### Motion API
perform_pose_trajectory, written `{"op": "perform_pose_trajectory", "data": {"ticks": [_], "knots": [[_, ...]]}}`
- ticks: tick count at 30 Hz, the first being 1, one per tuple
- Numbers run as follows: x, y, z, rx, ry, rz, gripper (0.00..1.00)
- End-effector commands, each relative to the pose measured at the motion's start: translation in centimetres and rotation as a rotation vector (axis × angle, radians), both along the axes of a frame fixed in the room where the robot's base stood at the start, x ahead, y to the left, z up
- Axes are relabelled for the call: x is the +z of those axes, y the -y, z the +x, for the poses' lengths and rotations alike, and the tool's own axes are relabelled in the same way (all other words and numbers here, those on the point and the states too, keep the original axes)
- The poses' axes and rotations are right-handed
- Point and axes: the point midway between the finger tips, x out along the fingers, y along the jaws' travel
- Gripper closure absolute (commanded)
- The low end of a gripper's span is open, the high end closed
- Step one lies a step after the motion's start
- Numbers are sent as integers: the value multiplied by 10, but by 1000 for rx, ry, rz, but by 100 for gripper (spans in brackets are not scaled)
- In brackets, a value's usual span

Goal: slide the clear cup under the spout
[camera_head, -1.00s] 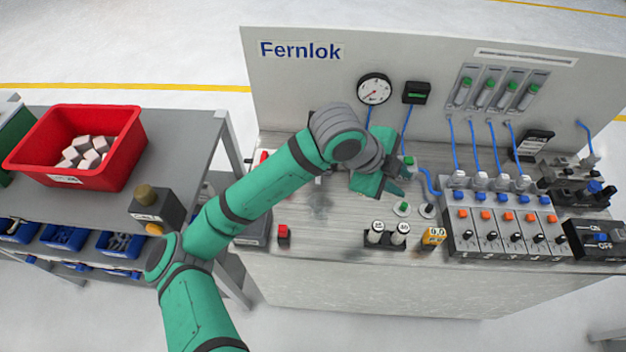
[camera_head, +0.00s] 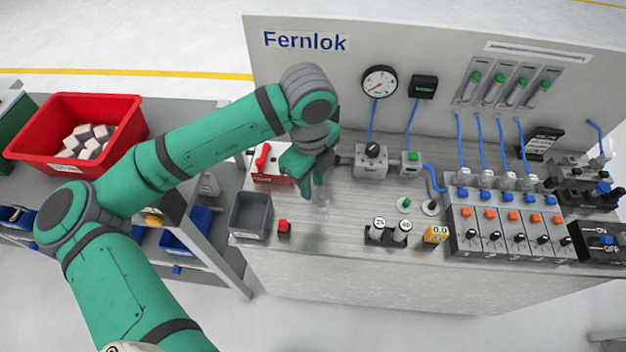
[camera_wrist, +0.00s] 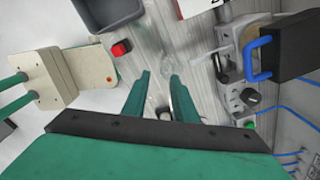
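A faint, see-through shape that looks like the clear cup (camera_head: 321,196) stands on the grey bench top, just below and right of my gripper (camera_head: 312,190). Its outline is hard to make out. My gripper points down close to it. In the wrist view the two green fingers (camera_wrist: 158,88) are apart, with bench surface showing between them. I cannot tell whether the cup is between the fingers. A grey fitting (camera_wrist: 224,62) that may carry the spout shows right of the fingers in the wrist view. In the head view my gripper and wrist hide that spot.
A grey bin (camera_head: 251,214) and a red button (camera_head: 284,227) sit left of and in front of my gripper. Two white-topped vials (camera_head: 389,232) stand at the front edge.

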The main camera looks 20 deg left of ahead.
Motion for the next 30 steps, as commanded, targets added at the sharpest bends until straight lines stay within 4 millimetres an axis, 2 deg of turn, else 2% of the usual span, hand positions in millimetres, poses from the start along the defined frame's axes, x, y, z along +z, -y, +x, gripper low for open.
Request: {"op": "perform_pose_trajectory", "data": {"ticks": [5, 19, 24, 30], "knots": [[-16, 1, 0, 0, -1, -1, 74], [-89, 4, 3, -4, -1, -3, 74], [-102, 4, 4, -5, 0, -1, 74], [-107, 4, 5, -5, 1, -1, 74]]}}
